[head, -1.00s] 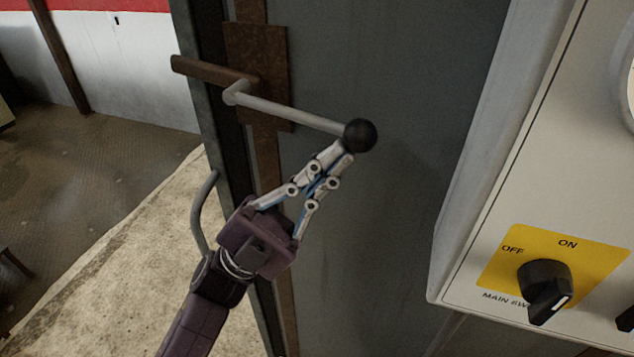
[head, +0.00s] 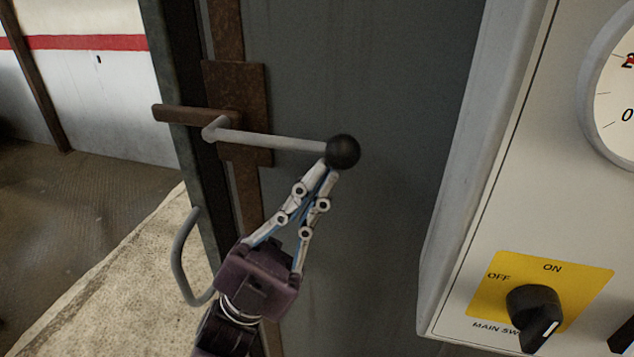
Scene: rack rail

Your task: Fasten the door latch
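The door latch (head: 270,141) is a grey rod handle with a black ball knob (head: 342,151) at its right end. It is mounted on a rusty plate (head: 255,85) on the grey door (head: 385,80). The rod runs nearly level, dipping slightly to the right. A brown bar (head: 190,115) sticks out left of the plate, across the door's edge. My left gripper (head: 329,171) comes from below, its fingers close together with the tips at the underside of the knob. Whether the tips pinch the knob or rod is hard to see. My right gripper is not in view.
A light grey control box (head: 540,180) stands on the right, with a yellow main switch plate (head: 590,290), a black rotary switch (head: 533,312) and a gauge (head: 615,105). A curved grey door handle (head: 180,260) is at lower left. Open floor lies left.

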